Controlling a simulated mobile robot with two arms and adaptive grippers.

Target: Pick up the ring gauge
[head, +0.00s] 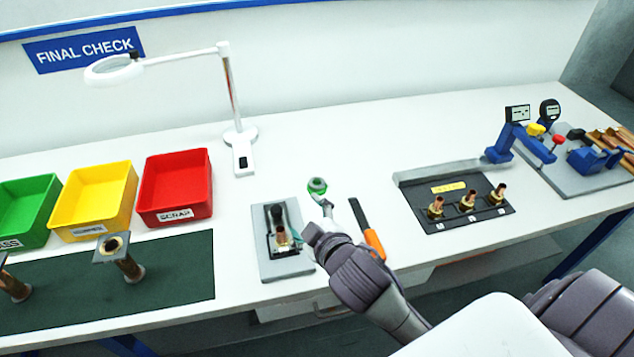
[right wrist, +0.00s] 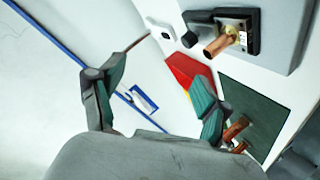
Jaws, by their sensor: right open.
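The ring gauge is not visible in that view. My left gripper is not in view.
A grey fixture (head: 263,256) holding a brass part stands left of the gripper. An orange-handled tool (head: 374,243) lies to its right. A black tray (head: 452,218) with brass fittings is farther right. Red (head: 176,184), yellow and green bins stand left.

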